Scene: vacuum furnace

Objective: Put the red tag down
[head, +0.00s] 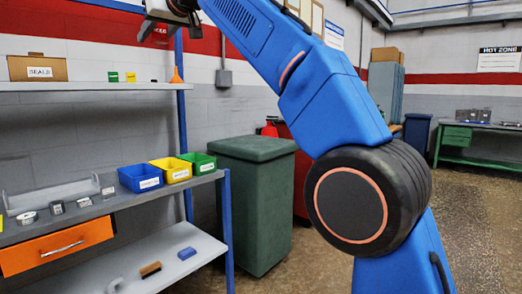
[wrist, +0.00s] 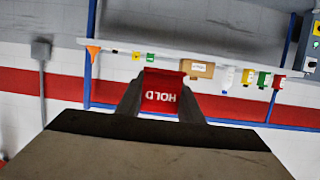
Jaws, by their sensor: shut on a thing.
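The red tag (wrist: 160,98) shows in the wrist view, its white word HOLD upside down. It sits between the two dark fingers of my gripper (wrist: 160,85), which is shut on it. In the head view my gripper (head: 152,30) is at the top edge, partly cut off, with a bit of red showing by its fingers. It is held up in the air, above the height of the upper shelf (head: 100,86). No surface is seen touching the tag.
The upper shelf holds a SEALS box (head: 38,68), a green tag (head: 113,77), a yellow tag (head: 130,77) and an orange funnel (head: 176,75). Below are blue (head: 140,178), yellow (head: 171,170) and green (head: 198,163) bins. A green container (head: 252,200) stands right of the rack.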

